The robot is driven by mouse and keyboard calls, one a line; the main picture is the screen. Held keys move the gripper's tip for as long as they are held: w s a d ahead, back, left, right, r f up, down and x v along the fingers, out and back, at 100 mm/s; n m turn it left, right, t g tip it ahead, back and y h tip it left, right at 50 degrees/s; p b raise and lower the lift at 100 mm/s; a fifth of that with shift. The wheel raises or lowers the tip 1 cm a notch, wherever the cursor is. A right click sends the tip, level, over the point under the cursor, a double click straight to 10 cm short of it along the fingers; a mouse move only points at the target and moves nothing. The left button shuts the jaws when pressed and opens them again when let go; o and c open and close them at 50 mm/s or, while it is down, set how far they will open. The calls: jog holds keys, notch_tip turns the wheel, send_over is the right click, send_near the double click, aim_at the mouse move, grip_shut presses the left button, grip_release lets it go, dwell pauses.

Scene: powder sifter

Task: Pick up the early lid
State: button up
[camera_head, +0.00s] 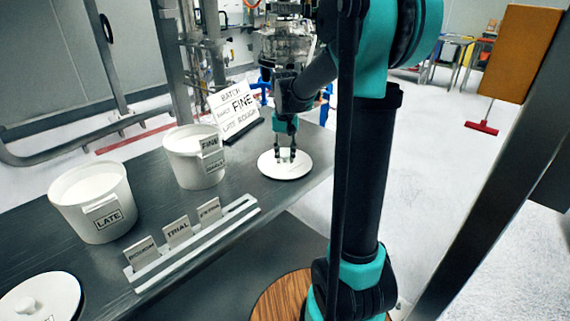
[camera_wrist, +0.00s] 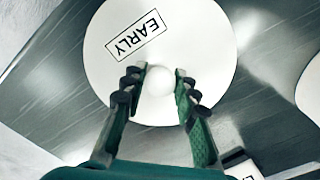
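The early lid is a round white disc with a knob and a framed EARLY label, filling the upper middle of the wrist view (camera_wrist: 205,40). In the head view the lid (camera_head: 272,169) lies flat on the dark table's right end. My gripper (camera_head: 286,155) points down over its middle. In the wrist view my gripper (camera_wrist: 160,82) has one finger on each side of the white knob (camera_wrist: 159,81). The fingers look open, with slim gaps beside the knob; contact is hard to tell.
A white LATE bucket (camera_head: 90,225) and another white bucket (camera_head: 182,172) with a FINE tag stand on the table. A tag rack (camera_head: 200,243) holds several tags. Another white lid (camera_head: 62,293) lies front left. A batch sign (camera_head: 235,112) stands behind the early lid.

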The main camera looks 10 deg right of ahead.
grip_shut()
jog(key=shift+r, duration=0.1)
